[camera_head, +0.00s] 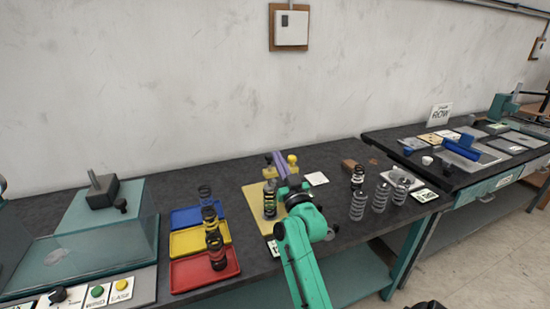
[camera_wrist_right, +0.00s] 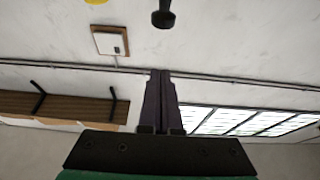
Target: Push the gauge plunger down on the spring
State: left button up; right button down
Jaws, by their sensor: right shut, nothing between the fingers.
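The spring (camera_head: 270,200), a dark coil with a yellow-green band, stands upright on a yellow board (camera_head: 256,192) in the head view. The gauge stands behind it, partly hidden by my right arm; a yellow knob (camera_head: 292,159) shows there. My right gripper (camera_head: 278,157) is shut and empty, its grey-purple fingers beside the yellow knob. In the right wrist view its closed fingers (camera_wrist_right: 160,75) point toward a dark knobbed part (camera_wrist_right: 163,18), possibly the plunger, with a visible gap between. Whether the plunger touches the spring is hidden. My left gripper is not in view.
Blue, yellow and red trays (camera_head: 205,272) with dark springs stand left of the board. Several bare springs (camera_head: 358,206) stand to the right. A glass-sided box (camera_head: 85,262) is at the far left.

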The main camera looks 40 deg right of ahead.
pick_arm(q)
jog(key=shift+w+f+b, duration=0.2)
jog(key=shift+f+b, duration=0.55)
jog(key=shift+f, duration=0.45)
pick_arm(e)
jog(key=v, duration=0.5)
jog(key=shift+s+a, duration=0.1)
jog(key=shift+s, duration=0.25)
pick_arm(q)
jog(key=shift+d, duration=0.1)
pick_arm(e)
jog(key=shift+f, duration=0.1)
